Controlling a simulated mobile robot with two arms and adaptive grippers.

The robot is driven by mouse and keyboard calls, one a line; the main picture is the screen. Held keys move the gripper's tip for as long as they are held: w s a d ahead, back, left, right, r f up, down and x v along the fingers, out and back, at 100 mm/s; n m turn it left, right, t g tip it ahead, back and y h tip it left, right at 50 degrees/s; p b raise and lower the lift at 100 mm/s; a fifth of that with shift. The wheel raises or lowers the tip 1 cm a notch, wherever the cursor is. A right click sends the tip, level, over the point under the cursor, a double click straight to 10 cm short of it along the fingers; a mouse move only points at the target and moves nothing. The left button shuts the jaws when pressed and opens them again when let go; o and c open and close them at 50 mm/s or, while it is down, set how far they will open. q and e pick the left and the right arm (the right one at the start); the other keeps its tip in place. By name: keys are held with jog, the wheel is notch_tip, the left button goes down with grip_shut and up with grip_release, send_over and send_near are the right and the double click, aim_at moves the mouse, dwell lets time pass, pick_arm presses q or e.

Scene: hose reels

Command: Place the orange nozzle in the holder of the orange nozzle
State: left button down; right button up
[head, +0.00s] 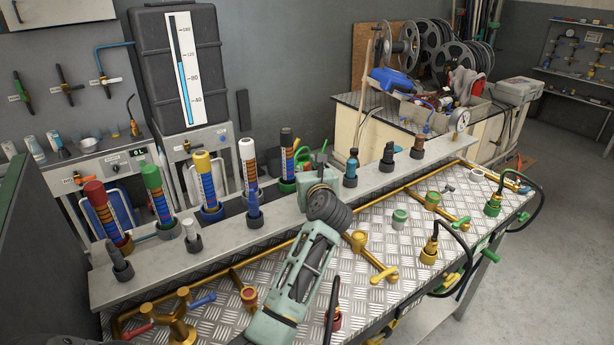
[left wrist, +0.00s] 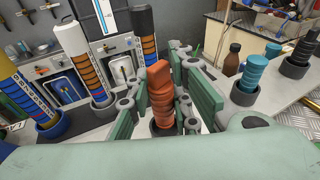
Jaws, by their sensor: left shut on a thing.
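The orange nozzle (left wrist: 161,92) stands roughly upright between the green finger pads of my left gripper (left wrist: 163,100) in the left wrist view. The gripper is shut on it. A dark ring-like holder (left wrist: 164,129) shows at the nozzle's lower end; I cannot tell whether the nozzle is fully seated. In the head view my left gripper (head: 322,178) is over the grey shelf, between a blue nozzle (head: 254,207) and a teal nozzle (head: 351,166). There the orange nozzle and its holder are hidden behind the gripper and wrist. My right gripper is not in view.
The raised grey shelf (head: 285,223) carries several other nozzles in dark holders. Behind it stand tall striped tubes with red (head: 100,208), green, yellow, white and black tops. In front, a tread-plate bench (head: 370,310) carries brass pipes and valves (head: 372,256).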

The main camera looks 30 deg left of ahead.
pick_arm(q)
notch_tip(320, 180, down, 2)
jog(key=shift+f, duration=0.4)
jog(key=c, duration=1.9)
grip_release()
jog(key=o, duration=0.3)
jog(key=shift+r, duration=0.1)
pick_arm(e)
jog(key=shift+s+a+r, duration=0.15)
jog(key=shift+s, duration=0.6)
